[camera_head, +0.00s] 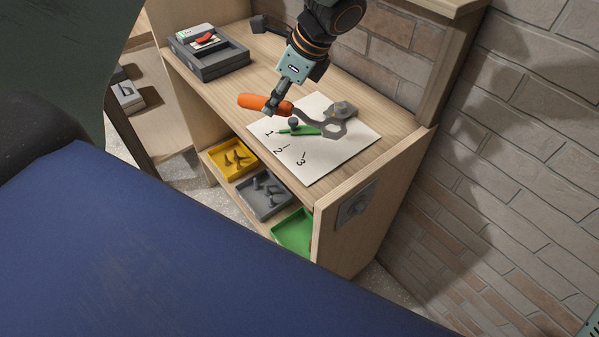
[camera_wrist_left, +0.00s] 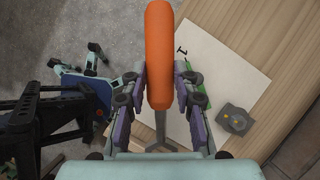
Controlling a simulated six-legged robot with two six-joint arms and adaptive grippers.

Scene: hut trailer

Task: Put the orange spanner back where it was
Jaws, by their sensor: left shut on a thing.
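The orange spanner has an orange handle (camera_head: 255,102) and a grey metal shaft and open jaw (camera_head: 334,129). My left gripper (camera_head: 279,107) is shut on the orange handle, over the worktop and the edge of a white sheet. In the left wrist view the handle (camera_wrist_left: 158,50) stands between the two fingers (camera_wrist_left: 158,88), with the grey shaft (camera_wrist_left: 161,125) running toward the wrist. In the head view the jaw overlaps the sheet; I cannot tell whether it touches it. My right gripper is not in view.
The white sheet (camera_head: 352,148), marked 1, 2, 3, lies on the wooden worktop (camera_head: 398,121). A green object (camera_head: 308,130) and grey block (camera_head: 346,107) are on it. A grey case (camera_head: 222,62) stands back left. Yellow (camera_head: 240,172), grey (camera_head: 278,205) and green (camera_head: 285,238) trays sit below.

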